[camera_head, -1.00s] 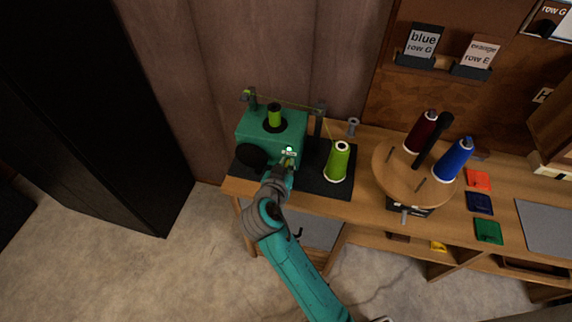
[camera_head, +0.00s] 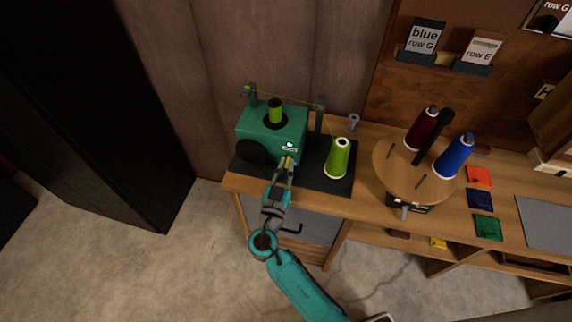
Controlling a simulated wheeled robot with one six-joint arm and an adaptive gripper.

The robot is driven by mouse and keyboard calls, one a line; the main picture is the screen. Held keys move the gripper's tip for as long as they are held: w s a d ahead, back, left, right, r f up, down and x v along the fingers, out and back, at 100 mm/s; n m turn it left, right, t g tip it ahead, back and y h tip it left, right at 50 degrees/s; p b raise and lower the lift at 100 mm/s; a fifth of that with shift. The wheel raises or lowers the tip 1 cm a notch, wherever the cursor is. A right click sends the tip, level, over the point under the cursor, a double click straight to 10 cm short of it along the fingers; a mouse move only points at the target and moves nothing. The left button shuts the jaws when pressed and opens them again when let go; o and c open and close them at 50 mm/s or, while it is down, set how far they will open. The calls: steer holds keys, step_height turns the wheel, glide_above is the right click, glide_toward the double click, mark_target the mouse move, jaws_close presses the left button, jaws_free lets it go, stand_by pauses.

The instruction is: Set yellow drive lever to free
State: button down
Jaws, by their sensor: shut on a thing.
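The green winding machine (camera_head: 262,133) stands on a dark mat at the left end of the wooden bench. A small green bobbin (camera_head: 275,110) sits on its top. The yellow drive lever (camera_head: 289,160) shows as a small yellow bit at the machine's front right, below a small lit indicator (camera_head: 289,145). My gripper (camera_head: 287,166) is at the lever from the front, shut on it. The fingers hide most of the lever, and I cannot read its setting.
A lime green thread cone (camera_head: 338,160) stands right of the machine, close to my gripper. A round wooden stand (camera_head: 392,178) holds a dark red cone (camera_head: 421,131) and a blue cone (camera_head: 454,159). Coloured squares lie farther right. The floor in front is clear.

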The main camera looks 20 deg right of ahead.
steer(key=shift+f+t+h, duration=0.25)
steer(key=shift+t+h, duration=0.05)
steer(key=shift+t, duration=0.2)
steer(key=c, duration=1.2)
jaws_free()
steer(key=shift+a, duration=0.1)
steer(key=v, duration=1.2)
steer(key=shift+f, duration=0.2)
